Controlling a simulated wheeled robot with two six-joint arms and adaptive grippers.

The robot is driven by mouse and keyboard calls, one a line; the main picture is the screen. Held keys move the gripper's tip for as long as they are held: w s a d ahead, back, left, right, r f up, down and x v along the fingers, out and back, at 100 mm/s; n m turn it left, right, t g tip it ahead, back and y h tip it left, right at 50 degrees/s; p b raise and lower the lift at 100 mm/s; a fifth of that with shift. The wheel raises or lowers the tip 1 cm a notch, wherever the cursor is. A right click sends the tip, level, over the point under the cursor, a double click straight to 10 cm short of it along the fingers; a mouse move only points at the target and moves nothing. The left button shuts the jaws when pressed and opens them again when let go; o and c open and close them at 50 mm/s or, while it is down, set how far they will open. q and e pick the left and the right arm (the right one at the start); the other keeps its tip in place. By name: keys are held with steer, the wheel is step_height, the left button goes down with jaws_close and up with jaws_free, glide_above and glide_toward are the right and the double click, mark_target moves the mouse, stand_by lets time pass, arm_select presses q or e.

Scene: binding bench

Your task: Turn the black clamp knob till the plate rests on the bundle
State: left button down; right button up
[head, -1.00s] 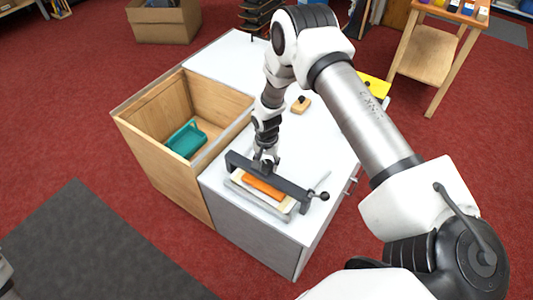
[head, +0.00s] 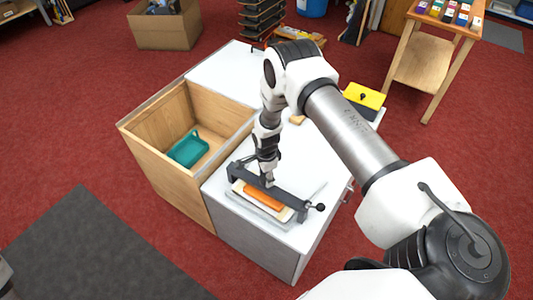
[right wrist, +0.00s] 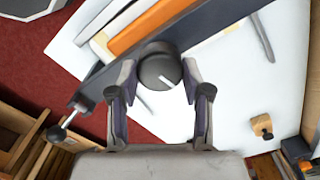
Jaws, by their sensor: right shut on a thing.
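The black clamp knob (right wrist: 159,66), with a white mark on its top, sits between the two fingers of my right gripper (right wrist: 159,82) in the right wrist view. The gripper is shut on it from both sides. In the head view my right gripper (head: 267,179) points down at the dark clamp bar (head: 290,199) and hides the knob.
The clamp stands near the front of a white-topped cabinet (head: 222,190). A thin grey tool (right wrist: 262,38) lies beside it. A wooden block with a black knob (right wrist: 262,127) is on the same top. A teal tray (head: 188,149) lies in the open wooden box (head: 160,165) at left.

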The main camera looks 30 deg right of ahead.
mark_target(265, 177)
steer(key=shift+w+r+m, duration=0.25)
steer(key=shift+w+m, duration=0.05)
steer(key=shift+m, duration=0.3)
steer(key=shift+p, duration=0.3)
steer(key=o, duration=0.9)
steer(key=shift+o, duration=1.3)
steer(key=shift+s+a, duration=0.15)
steer(key=shift+f, duration=0.1)
step_height(265, 177, up, 12)
